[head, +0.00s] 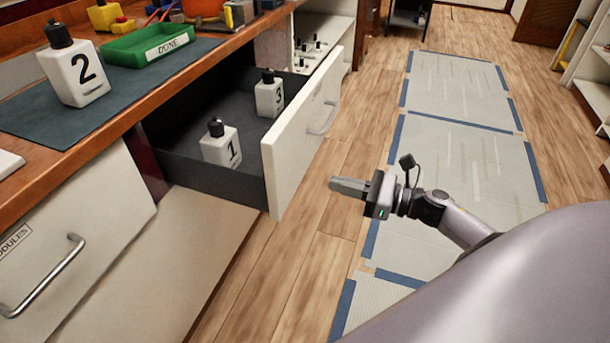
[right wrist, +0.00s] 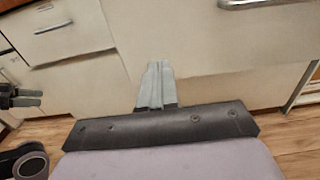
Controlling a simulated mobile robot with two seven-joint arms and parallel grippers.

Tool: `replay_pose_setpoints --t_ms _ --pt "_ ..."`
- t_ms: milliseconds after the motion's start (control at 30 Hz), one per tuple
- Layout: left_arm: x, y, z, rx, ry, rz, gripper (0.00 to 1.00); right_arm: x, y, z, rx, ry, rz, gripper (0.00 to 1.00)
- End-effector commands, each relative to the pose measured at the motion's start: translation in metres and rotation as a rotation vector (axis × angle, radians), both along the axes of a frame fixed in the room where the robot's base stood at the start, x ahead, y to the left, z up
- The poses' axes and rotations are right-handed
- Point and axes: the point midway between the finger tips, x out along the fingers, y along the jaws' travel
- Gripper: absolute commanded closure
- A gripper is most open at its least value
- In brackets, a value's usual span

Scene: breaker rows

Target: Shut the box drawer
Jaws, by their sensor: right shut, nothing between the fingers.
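The box drawer (head: 288,150) is pulled well out from under the wooden counter, with its white front facing the aisle and a metal handle (head: 323,121) on it. Two white, black-capped modules stand upright inside, marked 1 (head: 220,146) and 3 (head: 269,95). My right gripper (head: 334,185) is shut and empty, in front of the drawer front and a little apart from it, lower than the handle. In the right wrist view its closed fingers (right wrist: 154,72) point at a pale front, with a handle at the top edge. What looks like my left gripper (right wrist: 28,98) shows at that view's left edge, its jaws unclear.
On the counter stand a white module marked 2 (head: 75,68) on a dark mat (head: 25,118) and a green tray labelled DONE (head: 152,46). A closed cabinet with a handle (head: 45,280) is at lower left. The floor right of the drawer is clear.

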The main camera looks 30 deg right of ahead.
Motion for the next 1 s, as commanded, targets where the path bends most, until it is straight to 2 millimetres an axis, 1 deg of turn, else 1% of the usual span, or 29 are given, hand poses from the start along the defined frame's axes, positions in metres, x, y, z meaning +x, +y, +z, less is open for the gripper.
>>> replay_pose_setpoints --t_ms 33,200,400,500,700,1000 --pt "0.0 0.0 0.001 0.0 -0.001 0.0 0.33 0.008 0.006 0.001 0.001 -0.002 0.0 1.0" --pt "0.001 -0.001 0.002 -0.003 -0.002 0.002 0.33 0.03 0.025 0.001 0.003 -0.002 -0.001 1.0" --pt "0.001 -0.002 0.003 -0.009 -0.003 0.006 0.33 0.051 0.043 0.001 0.003 0.0 -0.001 1.0" --pt "0.001 -0.002 0.003 -0.01 -0.003 0.007 0.33 0.058 0.049 0.0 0.004 0.0 -0.001 1.0" --pt "0.001 -0.002 0.003 -0.009 -0.002 0.008 0.33 0.063 0.054 0.0 0.002 0.001 -0.001 1.0" --pt "0.001 -0.001 0.003 -0.007 0.0 0.006 0.33 0.063 0.054 0.0 0.002 0.002 -0.001 1.0"
